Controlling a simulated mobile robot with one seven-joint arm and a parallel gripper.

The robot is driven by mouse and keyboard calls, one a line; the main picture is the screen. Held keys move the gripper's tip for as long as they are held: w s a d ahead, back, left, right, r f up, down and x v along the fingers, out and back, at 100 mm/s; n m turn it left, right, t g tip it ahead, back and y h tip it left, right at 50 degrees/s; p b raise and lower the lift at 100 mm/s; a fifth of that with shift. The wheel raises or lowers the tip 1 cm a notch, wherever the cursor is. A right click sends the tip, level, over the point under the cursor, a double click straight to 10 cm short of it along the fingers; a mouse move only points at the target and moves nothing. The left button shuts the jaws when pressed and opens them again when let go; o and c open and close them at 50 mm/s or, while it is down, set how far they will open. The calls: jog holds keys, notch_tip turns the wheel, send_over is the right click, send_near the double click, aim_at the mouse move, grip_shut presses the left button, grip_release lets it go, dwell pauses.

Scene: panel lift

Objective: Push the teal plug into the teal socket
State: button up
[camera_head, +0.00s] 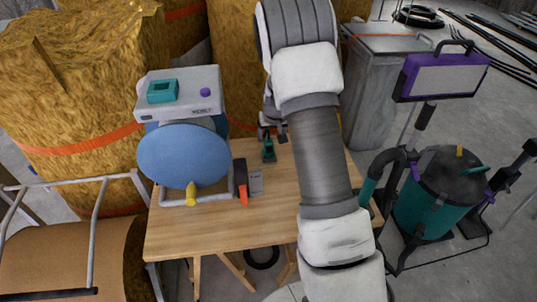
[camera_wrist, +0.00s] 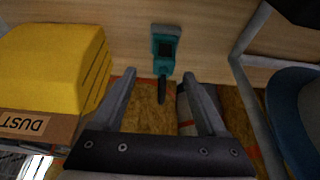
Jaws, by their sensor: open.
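The teal plug (camera_head: 268,152) is on the wooden table near its far edge. In the wrist view the plug (camera_wrist: 165,42) is a teal block with a dark end, and a dark thin part extends from it toward my gripper. My gripper (camera_wrist: 160,84) is open, with its two fingers apart and the plug ahead between them. In the head view my gripper (camera_head: 272,131) is just behind the plug, partly hidden by my arm. Contact cannot be told. The teal socket (camera_head: 162,91) is a square frame on the grey box (camera_head: 180,104) at the left.
A blue disc (camera_head: 183,156) on a grey tube stand is below the grey box. A black and orange tool (camera_head: 241,180) and a small grey plate (camera_head: 256,183) lie on the table (camera_head: 215,225). A yellow box (camera_wrist: 55,55) is close at the left in the wrist view.

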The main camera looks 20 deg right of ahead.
aim_at(268, 141)
jog(key=shift+f, duration=0.1)
jog(key=b+x, duration=0.1)
jog(key=x, duration=0.1)
jog(key=b+x, duration=0.1)
jog(key=x, duration=0.2)
jog(key=shift+w+a, duration=0.2)
jog(key=shift+a, duration=0.05)
grip_shut()
dwell(0.3)
jog(key=shift+r+p, duration=0.3)
jog(key=shift+r, duration=0.45)
notch_tip(268, 141, up, 3)
jog(key=shift+f+p, duration=0.1)
jog(key=shift+p, duration=0.5)
jog(key=s+d+r+p, duration=0.2)
jog(key=s+d+r, duration=0.4)
jog(key=d, duration=0.3)
jog(key=shift+s+d+r, duration=0.25)
jog(key=shift+s+r, duration=0.15)
jog(key=shift+s, duration=0.05)
